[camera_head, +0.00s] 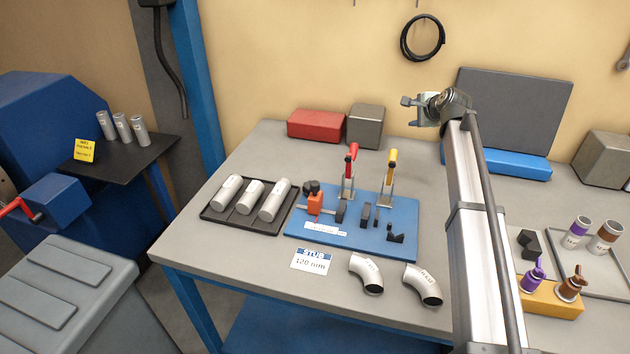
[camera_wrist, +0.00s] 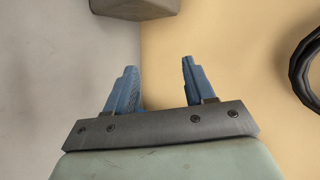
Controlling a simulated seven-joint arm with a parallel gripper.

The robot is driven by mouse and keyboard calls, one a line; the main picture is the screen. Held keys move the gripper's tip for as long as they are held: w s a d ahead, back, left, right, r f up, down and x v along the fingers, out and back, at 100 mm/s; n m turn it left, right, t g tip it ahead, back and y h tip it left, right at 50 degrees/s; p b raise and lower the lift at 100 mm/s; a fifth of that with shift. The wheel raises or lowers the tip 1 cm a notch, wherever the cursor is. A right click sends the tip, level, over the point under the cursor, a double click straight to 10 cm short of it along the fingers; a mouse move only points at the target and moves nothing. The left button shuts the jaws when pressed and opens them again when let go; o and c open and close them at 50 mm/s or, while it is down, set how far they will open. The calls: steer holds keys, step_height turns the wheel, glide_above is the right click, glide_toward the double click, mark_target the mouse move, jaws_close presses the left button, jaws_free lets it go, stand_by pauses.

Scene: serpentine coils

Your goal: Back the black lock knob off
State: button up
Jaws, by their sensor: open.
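The black lock knob (camera_head: 311,186) sits on top of an orange stop block (camera_head: 315,204) at the left end of the blue fixture plate (camera_head: 370,238). It is small in the head view, and its threads cannot be made out. My gripper (camera_head: 408,102) is high above the back of the bench, up and to the right of the knob, well apart from it. In the wrist view, the two blue fingers of my gripper (camera_wrist: 158,75) are spread apart with nothing between them. The knob does not show in the wrist view.
A red-handled clamp (camera_head: 351,160) and a yellow-handled clamp (camera_head: 390,165) stand upright beside the knob. A dark tray (camera_head: 240,222) with three silver tubes lies to its left. A "STUB 120 mm" card (camera_head: 311,261) and two pipe elbows (camera_head: 366,272) lie in front.

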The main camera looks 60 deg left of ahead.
steer(key=s+a+n+g+h, duration=0.1)
steer(key=s+a+g, duration=0.15)
steer(key=s, duration=0.75)
steer(key=s+a+n+g+h, duration=0.15)
steer(key=s+a, duration=0.25)
steer(key=s, duration=0.6)
steer(key=s+d+r+n+h, duration=0.1)
steer(key=s+d+h, duration=0.25)
steer(key=s, duration=0.45)
steer(key=s+d+r+n+h, duration=0.1)
steer(key=s+d+n+h, duration=0.15)
steer(key=s+h, duration=0.45)
steer(key=f, duration=0.4)
steer(key=s+f+y, duration=0.1)
steer(key=f, duration=0.4)
steer(key=f+y, duration=0.1)
steer(key=f, duration=0.3)
steer(key=shift+s+d+f+m, duration=0.25)
steer(key=shift+d+f+m, duration=0.05)
steer(key=shift+d+f, duration=0.1)
steer(key=shift+c, duration=0.3)
steer(key=c, duration=0.7)
steer(key=shift+c, duration=0.2)
